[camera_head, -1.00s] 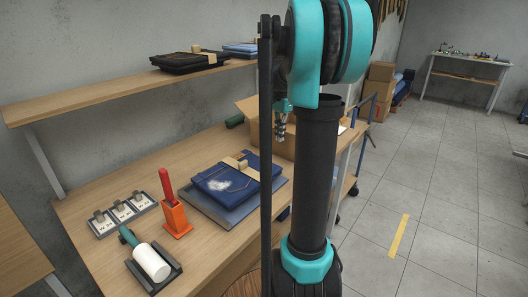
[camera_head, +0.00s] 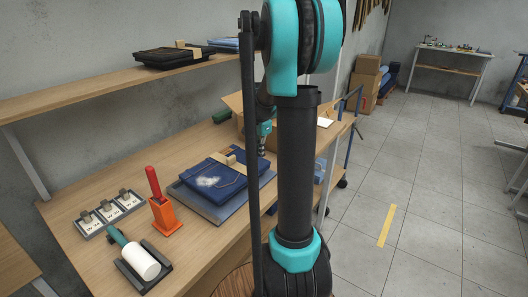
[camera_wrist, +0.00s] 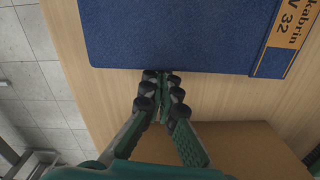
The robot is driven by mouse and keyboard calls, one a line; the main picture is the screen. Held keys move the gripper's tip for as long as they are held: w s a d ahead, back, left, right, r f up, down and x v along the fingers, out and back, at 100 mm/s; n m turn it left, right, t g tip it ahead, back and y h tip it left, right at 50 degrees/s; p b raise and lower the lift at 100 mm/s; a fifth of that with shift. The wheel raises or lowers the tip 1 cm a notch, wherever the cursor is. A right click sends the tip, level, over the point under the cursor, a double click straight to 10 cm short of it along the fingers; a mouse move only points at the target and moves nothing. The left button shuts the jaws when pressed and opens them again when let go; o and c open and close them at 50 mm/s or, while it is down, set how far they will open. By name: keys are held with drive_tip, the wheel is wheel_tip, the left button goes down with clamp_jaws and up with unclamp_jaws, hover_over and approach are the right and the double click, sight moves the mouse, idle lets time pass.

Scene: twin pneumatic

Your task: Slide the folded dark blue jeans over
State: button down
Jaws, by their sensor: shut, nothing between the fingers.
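The folded dark blue jeans (camera_head: 211,182) lie on the wooden workbench, partly over a flat grey-blue board (camera_head: 191,197). They have a pale patch and a tan band (camera_head: 226,158); my arm hides their right end. In the wrist view, the jeans (camera_wrist: 165,35) fill the top, and the tan band (camera_wrist: 284,34) with printed letters is at the upper right. My gripper (camera_wrist: 164,76) is shut and empty, its fingertips right at the jeans' near edge; I cannot tell whether they touch. In the head view, my gripper (camera_head: 262,151) is low beside the jeans' far right end.
A cardboard box (camera_wrist: 235,145) stands close beside my gripper. On the bench are an orange holder (camera_head: 166,215) with a red handle, a white roller (camera_head: 142,263) in a dark cradle, and several small switch-like blocks (camera_head: 109,211). More folded clothes (camera_head: 168,57) lie on the shelf above.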

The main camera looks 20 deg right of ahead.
drive_tip(key=shift+a, duration=0.1)
drive_tip(key=shift+s+a, duration=0.25)
drive_tip(key=shift+a, duration=0.25)
drive_tip(key=shift+s+a, duration=0.2)
drive_tip(key=shift+a, duration=0.3)
drive_tip(key=d, duration=0.1)
drive_tip(key=w+d, duration=0.1)
drive_tip(key=d, duration=0.2)
drive_tip(key=shift+w+r, duration=0.3)
wheel_tip(320, 180, up, 9)
drive_tip(key=shift+r, duration=0.2)
